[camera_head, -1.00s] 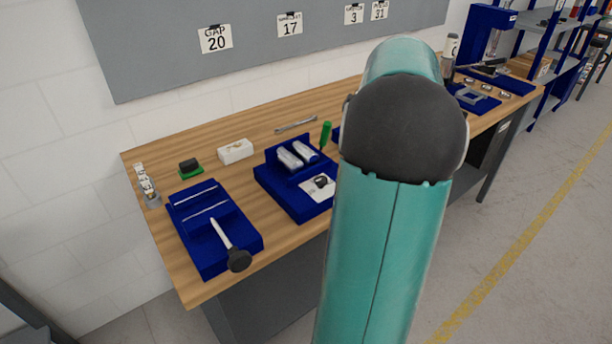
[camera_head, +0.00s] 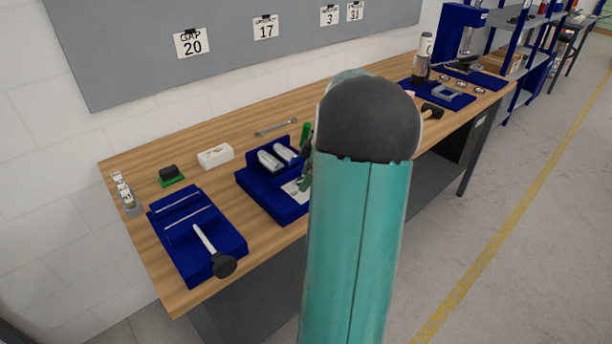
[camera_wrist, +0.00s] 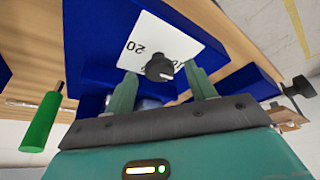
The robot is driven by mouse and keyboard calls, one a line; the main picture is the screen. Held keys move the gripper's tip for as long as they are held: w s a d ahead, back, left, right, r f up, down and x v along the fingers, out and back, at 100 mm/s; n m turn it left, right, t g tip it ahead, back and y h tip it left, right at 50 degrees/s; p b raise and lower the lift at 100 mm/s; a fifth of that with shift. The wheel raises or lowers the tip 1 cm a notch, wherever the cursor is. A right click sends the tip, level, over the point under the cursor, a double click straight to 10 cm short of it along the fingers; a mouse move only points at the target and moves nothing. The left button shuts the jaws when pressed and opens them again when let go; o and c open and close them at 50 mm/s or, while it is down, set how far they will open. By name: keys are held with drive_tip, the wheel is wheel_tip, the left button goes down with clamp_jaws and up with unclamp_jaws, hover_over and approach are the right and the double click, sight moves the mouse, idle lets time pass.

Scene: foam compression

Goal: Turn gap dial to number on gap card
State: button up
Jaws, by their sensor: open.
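The gap card (camera_head: 191,43) hangs on the grey wall board and reads "GAP 20". In the wrist view the gap dial is a dark round knob (camera_wrist: 159,68) with a light mark, on a white plate (camera_wrist: 150,38) where a "20" can be read. The plate sits on a blue stand (camera_head: 272,205), which in the head view is partly covered by my arm. My gripper (camera_wrist: 162,84) is open, its two green fingers on either side of the knob. I cannot tell whether they touch it. In the head view the knob is hidden.
A green-handled tool (camera_wrist: 42,122) stands close to my gripper. Pale blocks (camera_head: 277,158) lie on the stand. A white box (camera_head: 215,156) and a wrench (camera_head: 276,127) lie behind.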

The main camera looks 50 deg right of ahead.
drive_tip(key=shift+f, duration=0.2)
drive_tip(key=shift+c, duration=0.4)
drive_tip(key=c, duration=0.9)
